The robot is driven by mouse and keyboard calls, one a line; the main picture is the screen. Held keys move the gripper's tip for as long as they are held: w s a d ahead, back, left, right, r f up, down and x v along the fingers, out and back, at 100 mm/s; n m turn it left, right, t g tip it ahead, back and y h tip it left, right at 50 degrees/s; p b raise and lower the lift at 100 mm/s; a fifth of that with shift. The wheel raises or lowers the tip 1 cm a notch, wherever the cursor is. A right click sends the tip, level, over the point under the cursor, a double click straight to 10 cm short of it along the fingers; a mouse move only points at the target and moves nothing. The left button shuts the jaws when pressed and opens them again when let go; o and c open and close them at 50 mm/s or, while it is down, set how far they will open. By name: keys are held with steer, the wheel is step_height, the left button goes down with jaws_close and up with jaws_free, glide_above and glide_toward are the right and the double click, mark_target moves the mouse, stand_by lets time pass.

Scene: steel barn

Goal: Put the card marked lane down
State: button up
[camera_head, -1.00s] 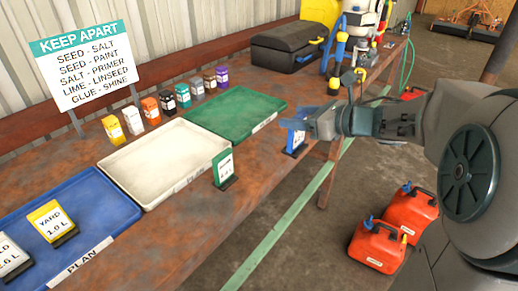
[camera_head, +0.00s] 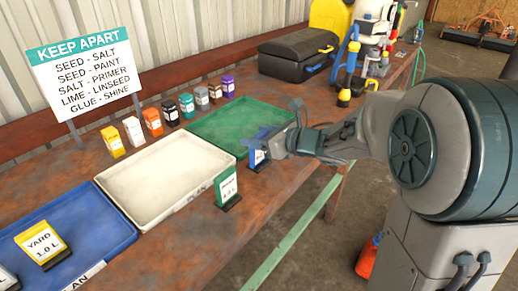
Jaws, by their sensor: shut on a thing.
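My gripper (camera_head: 268,142) is at the front right of the green tray, shut on a blue-edged card (camera_head: 257,158) that stands upright on a dark base. The card seems to be at the bench top, but I cannot tell whether its base touches. Its marking is mostly hidden and too small to read, so I cannot confirm that it says lane. The green tray (camera_head: 222,143) is empty and lies just left of my gripper. A green-edged card (camera_head: 228,188) stands at the front right corner of the white tray (camera_head: 115,184). A yellow YARD card (camera_head: 42,245) stands in the blue tray (camera_head: 102,222).
Several small coloured boxes (camera_head: 171,115) line the back of the rusty bench (camera_head: 180,252). A KEEP APART sign (camera_head: 85,70) stands behind them. A black toolbox (camera_head: 296,52) and bottles (camera_head: 375,40) stand at the far end. An orange can (camera_head: 367,256) is on the floor.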

mark_target(259, 163)
steer(key=shift+f, duration=1.95)
steer(key=shift+f, duration=0.15)
steer(key=o, duration=1.3)
steer(key=shift+c, duration=0.2)
